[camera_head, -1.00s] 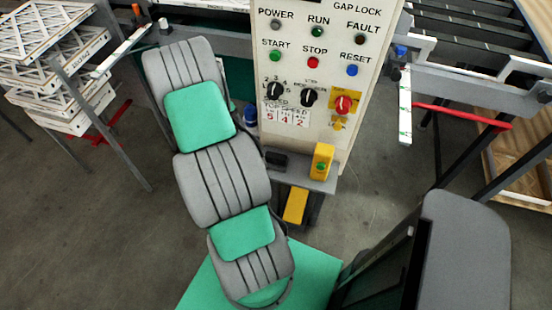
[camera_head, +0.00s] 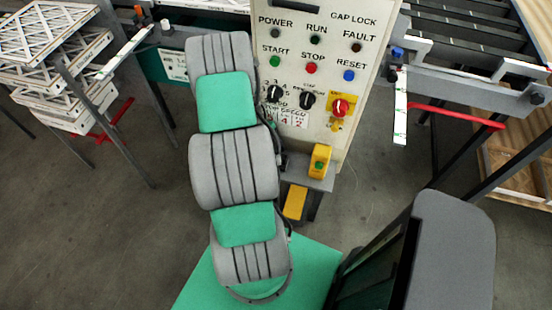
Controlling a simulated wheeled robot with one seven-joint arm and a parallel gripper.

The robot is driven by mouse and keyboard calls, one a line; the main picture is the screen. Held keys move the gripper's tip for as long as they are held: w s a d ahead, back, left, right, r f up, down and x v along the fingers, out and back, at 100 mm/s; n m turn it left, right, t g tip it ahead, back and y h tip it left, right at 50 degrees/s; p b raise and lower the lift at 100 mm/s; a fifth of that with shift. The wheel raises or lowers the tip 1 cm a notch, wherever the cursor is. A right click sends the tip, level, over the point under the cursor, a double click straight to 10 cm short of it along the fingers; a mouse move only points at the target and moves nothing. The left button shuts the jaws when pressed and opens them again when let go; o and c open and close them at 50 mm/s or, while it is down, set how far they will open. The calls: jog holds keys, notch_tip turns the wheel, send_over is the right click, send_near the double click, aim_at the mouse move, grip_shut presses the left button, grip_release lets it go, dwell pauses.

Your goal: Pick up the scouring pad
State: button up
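I cannot make out a scouring pad for certain in this view. My arm, grey with green covers, rises from the bottom centre towards the control panel. Its far end is near the panel's left side, and my gripper does not show.
A control panel (camera_head: 330,80) with buttons and knobs stands behind my arm. A yellow block with a green button (camera_head: 320,160) is on its grey ledge, with a yellow piece (camera_head: 295,202) below. Stacked white frames (camera_head: 50,45) stand left, metal rails (camera_head: 470,90) right. Grey floor is open at left.

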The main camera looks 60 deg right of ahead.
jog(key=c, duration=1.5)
